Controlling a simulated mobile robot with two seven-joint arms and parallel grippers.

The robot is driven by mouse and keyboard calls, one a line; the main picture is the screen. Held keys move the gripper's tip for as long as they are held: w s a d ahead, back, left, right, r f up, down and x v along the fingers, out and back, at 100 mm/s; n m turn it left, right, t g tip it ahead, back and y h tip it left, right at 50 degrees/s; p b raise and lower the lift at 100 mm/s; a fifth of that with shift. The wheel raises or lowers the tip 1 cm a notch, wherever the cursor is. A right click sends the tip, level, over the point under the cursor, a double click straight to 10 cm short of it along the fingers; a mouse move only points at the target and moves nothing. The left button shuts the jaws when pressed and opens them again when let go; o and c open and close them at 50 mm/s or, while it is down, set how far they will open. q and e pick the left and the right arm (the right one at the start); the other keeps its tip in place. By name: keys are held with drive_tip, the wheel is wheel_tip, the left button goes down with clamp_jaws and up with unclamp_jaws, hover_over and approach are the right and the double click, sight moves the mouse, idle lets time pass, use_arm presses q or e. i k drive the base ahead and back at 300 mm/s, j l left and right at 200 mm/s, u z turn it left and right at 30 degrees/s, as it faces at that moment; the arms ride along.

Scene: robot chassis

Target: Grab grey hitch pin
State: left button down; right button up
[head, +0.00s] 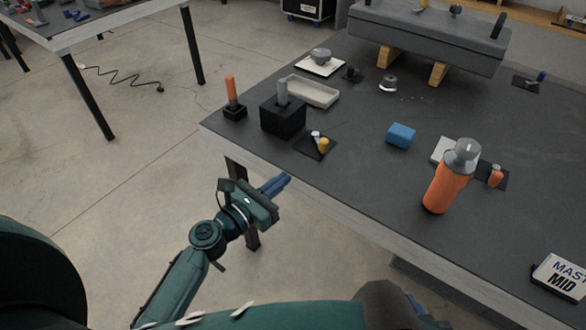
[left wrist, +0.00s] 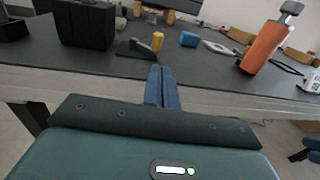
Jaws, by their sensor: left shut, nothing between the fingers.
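A grey pin (head: 282,92), which looks like the hitch pin, stands upright in a black block (head: 284,120) near the table's left edge. The block also shows at the upper left of the left wrist view (left wrist: 85,26), where the pin's top is out of frame. My left gripper (head: 286,180) is shut and empty, its blue fingers together, in front of the table edge and short of the block. In the left wrist view its fingers (left wrist: 161,72) point at the table edge. My right gripper is only partly seen at the bottom of the head view; its jaws are unclear.
An orange pin (head: 231,92) in a small black holder stands left of the block. A black pad (head: 313,149) with small grey and yellow parts lies right of it, a beige tray (head: 318,91) behind. A blue block (head: 401,136) and orange bottle (head: 447,182) stand farther right.

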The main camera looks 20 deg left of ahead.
sight(282, 83)
drive_tip(key=k+j, duration=0.65)
drive_tip(key=k, duration=0.25)
